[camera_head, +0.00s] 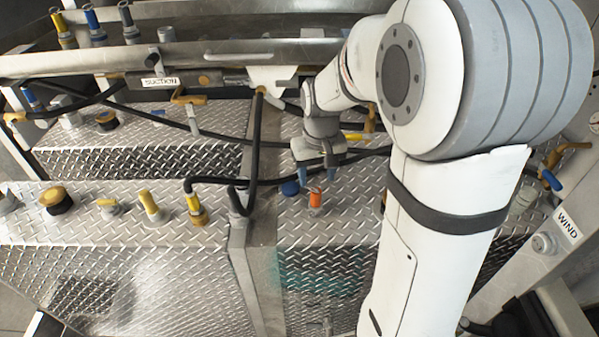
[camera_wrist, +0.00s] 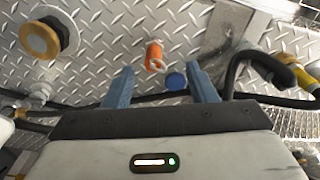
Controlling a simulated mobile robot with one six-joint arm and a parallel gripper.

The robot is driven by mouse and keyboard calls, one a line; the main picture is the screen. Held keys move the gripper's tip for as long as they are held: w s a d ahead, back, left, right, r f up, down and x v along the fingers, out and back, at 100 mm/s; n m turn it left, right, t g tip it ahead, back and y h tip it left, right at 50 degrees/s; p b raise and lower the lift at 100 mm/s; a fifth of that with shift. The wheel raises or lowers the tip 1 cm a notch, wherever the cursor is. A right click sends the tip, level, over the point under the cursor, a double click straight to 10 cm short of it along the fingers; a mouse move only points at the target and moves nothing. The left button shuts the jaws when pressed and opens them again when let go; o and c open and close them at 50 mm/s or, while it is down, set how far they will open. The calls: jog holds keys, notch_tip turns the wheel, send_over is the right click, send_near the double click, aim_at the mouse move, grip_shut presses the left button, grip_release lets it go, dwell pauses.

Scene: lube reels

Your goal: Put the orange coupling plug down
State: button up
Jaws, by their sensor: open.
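The orange coupling plug (camera_head: 316,199) stands on the diamond-plate deck (camera_head: 290,225) in the head view, just below my gripper (camera_head: 319,172). In the wrist view the orange plug (camera_wrist: 154,56) lies past the fingertips, between their lines and apart from both.
Black hoses (camera_head: 256,150) cross the deck left of my gripper. Yellow-capped fittings (camera_head: 150,205) stand at the left. A SUCTION-labelled rail (camera_head: 205,79) runs behind. A yellow-ringed port (camera_wrist: 40,40) is at the wrist view's upper left.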

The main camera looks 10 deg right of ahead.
send_over(316, 199)
jog(key=w, duration=0.2)
jog(key=shift+g, duration=0.4)
jog(key=f, duration=0.5)
jog(key=shift+s+a+f+b, duration=0.2)
jog(key=shift+f+b, duration=0.1)
jog(key=f, duration=0.2)
jog(key=f+p, duration=0.1)
jog(key=f, duration=0.1)
jog(key=d+f, duration=0.1)
jog(key=f, duration=0.1)
jog(key=shift+s+f, duration=0.15)
jog(key=shift+f, duration=0.75)
grip_shut()
